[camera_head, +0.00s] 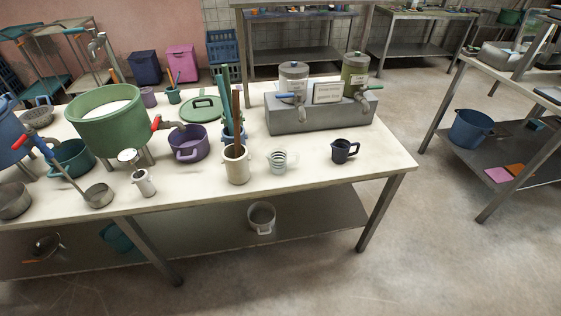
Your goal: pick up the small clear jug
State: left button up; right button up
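The small clear jug (279,162) stands upright on the cream tabletop (318,178), near the front edge and right of the middle of the table. It looks see-through with pale greenish bands and has a handle on its right side. A beige holder (237,166) with brown sticks stands close to its left. A dark jug (341,151) stands to its right, apart from it. Neither of my grippers shows in the head view.
A grey dispenser base (325,117) stands behind the clear jug. A green pot (109,133), a purple pot (187,146) and a ladle (98,196) crowd the table's left part. The tabletop between the clear and dark jugs is bare. A pale mug (262,219) sits on the lower shelf.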

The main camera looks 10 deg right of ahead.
aim_at(277, 157)
jog(key=i+l+u, duration=0.15)
jog(key=l, duration=0.45)
jog(key=i+l+u, duration=0.15)
jog(key=l, duration=0.4)
jog(key=i+l+u, duration=0.15)
jog(key=l, duration=0.5)
jog(key=i+l+u, duration=0.15)
jog(key=l, duration=0.45)
